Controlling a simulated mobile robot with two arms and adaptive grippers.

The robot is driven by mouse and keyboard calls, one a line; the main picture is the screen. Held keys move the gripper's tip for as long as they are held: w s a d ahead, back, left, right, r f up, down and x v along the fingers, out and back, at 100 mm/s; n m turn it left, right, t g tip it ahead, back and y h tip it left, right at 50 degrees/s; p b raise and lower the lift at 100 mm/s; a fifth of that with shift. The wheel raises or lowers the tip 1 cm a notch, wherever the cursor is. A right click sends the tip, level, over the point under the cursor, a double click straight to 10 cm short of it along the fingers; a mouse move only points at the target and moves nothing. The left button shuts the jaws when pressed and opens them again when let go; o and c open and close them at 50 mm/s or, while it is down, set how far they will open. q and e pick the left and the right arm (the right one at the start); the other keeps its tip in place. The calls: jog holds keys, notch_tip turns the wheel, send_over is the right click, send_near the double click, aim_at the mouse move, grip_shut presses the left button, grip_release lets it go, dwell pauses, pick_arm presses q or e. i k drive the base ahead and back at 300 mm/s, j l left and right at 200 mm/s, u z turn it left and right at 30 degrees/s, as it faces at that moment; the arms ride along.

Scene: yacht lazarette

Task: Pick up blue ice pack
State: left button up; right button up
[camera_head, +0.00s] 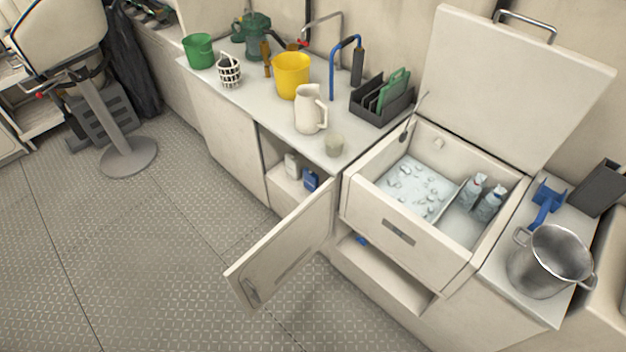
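No thing in view can be clearly told as the blue ice pack. A small blue item (361,240) shows partly in the open recess below the ice chest, mostly hidden by the recess edge. A blue container (311,180) stands beside a white bottle (291,165) inside the open cabinet under the counter. The ice chest (385,222) has its lid raised. It holds loose ice (418,186) on the left and clear bottles (473,190) on the right. Neither of my grippers is in view.
The cabinet door (282,255) hangs open over the floor in front of the counter. A steel pot (548,262) stands right of the chest. A white pitcher (309,110) and yellow bucket (292,76) stand on the counter. The metal floor (130,255) at left is clear.

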aim_at(310, 179)
jog(key=i+j, duration=0.2)
jog(key=j, duration=0.2)
jog(key=i+j, duration=0.15)
jog(key=j, duration=0.25)
jog(key=i+j, duration=0.2)
jog(key=j, duration=0.2)
jog(key=i+j, duration=0.2)
jog(key=j, duration=0.15)
jog(key=z, duration=0.05)
